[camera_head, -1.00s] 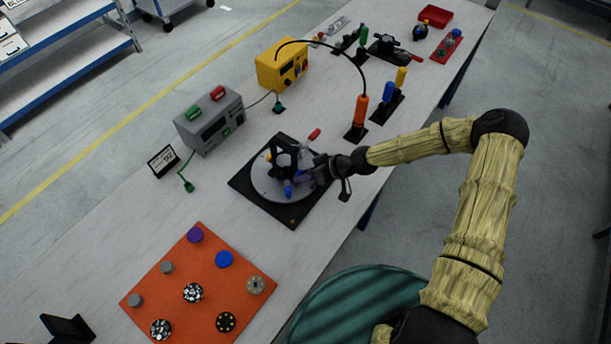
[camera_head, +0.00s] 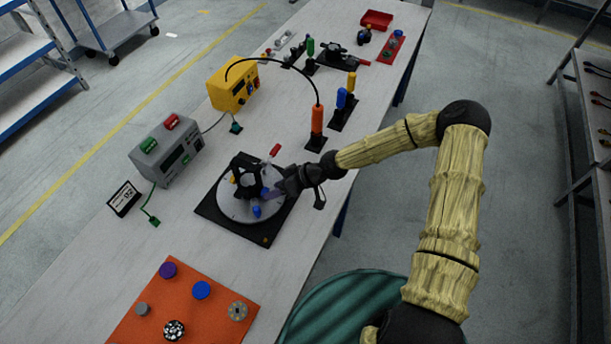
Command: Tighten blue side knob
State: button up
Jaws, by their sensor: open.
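A fixture with a round grey disc (camera_head: 232,207) on a black square base (camera_head: 263,236) sits mid-table. On the disc stands a black bracket (camera_head: 245,180) with a blue knob (camera_head: 257,211) low on its near side, a yellow knob at the left and a red-tipped handle (camera_head: 275,150) at the back. My gripper (camera_head: 277,190) is at the right side of the bracket, just above and right of the blue knob. Its jaws are open; the fingertips are small and partly lost against the dark bracket. I cannot tell whether they touch anything.
An orange board (camera_head: 190,317) with several round pieces lies in front. A grey power box (camera_head: 166,150), a yellow box (camera_head: 233,87) and an upright orange-handled tool (camera_head: 317,120) stand behind. A green round surface (camera_head: 345,305) is at the bottom.

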jog(key=b+v, duration=0.1)
jog(key=v, duration=1.4)
jog(key=shift+b, duration=0.35)
jog(key=shift+d+r, duration=0.1)
jog(key=shift+d, duration=0.05)
